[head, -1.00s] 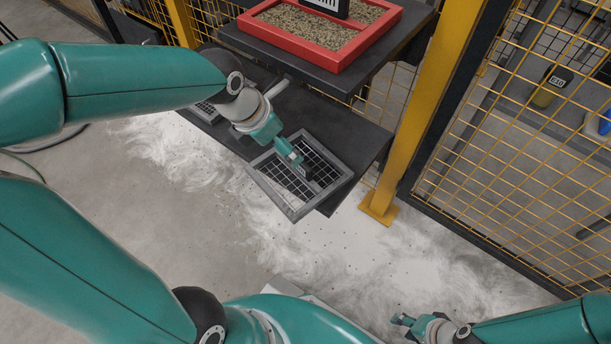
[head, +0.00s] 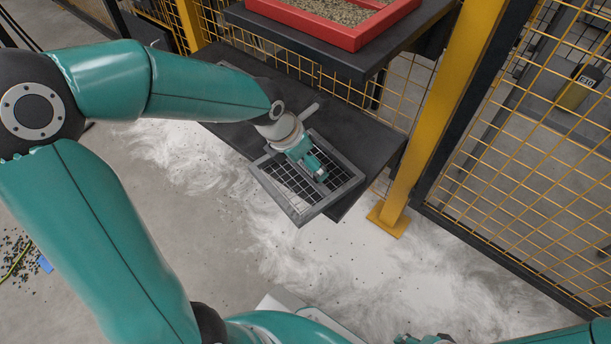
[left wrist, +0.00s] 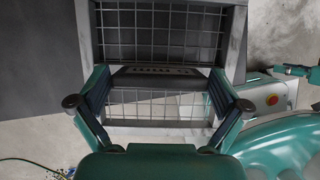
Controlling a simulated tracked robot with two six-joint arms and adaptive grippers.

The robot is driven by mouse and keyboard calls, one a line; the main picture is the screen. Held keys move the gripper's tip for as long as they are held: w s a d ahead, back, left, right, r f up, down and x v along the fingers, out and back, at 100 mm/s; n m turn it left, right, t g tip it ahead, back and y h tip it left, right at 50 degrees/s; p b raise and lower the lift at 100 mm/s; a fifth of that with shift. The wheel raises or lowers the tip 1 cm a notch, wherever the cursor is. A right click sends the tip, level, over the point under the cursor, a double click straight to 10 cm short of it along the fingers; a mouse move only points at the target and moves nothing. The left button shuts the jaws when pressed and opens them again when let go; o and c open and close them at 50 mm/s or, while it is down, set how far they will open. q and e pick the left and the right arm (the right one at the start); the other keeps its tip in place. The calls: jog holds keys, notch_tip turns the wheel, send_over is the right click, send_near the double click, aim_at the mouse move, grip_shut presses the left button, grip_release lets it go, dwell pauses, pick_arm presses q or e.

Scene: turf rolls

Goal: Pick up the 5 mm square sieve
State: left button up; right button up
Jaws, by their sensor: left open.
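A square sieve with a grey metal frame (head: 274,195) and a wide wire mesh lies on the dark lower shelf, with its near corner past the shelf edge. Its size mark cannot be read. My left gripper (head: 318,172) is open over the mesh. In the left wrist view the sieve frame (left wrist: 236,40) fills the top, and a dark crossbar with a pale label (left wrist: 155,72) lies between the open fingers (left wrist: 158,84). Whether they touch it I cannot tell. My right gripper (head: 420,339) is barely in view at the bottom edge, its jaws unclear.
The dark lower shelf (head: 375,142) stands under an upper shelf with a red tray (head: 345,35) of grainy material. A yellow post (head: 425,120) and mesh fence (head: 520,180) bound the right. The pale, dusty floor (head: 345,265) in front is open.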

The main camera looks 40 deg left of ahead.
pick_arm(q)
jog(key=shift+w+f, duration=0.1)
jog(key=shift+c, duration=0.2)
jog(key=c, duration=1.1)
